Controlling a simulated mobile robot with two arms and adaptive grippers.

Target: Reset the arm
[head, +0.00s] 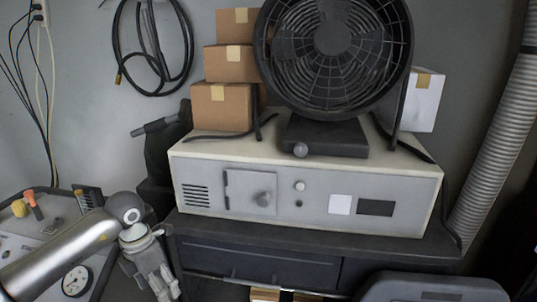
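My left arm (65,252) comes in from the left edge, silver with a rounded grey joint. Past the joint its end points down, and my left gripper (158,280) hangs at the lower left, in front of the dark bench. Its fingertips are small and near the bottom edge, so I cannot tell whether it is open or shut. Nothing is clearly seen held in it. My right arm and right gripper are not in view.
A grey control box (310,198) stands on a dark bench (262,262). A black fan (334,40), brown boxes (222,107) and a white box (424,102) sit on it. A gauge panel (35,222) lies under my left arm. A ribbed duct (497,130) runs at right.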

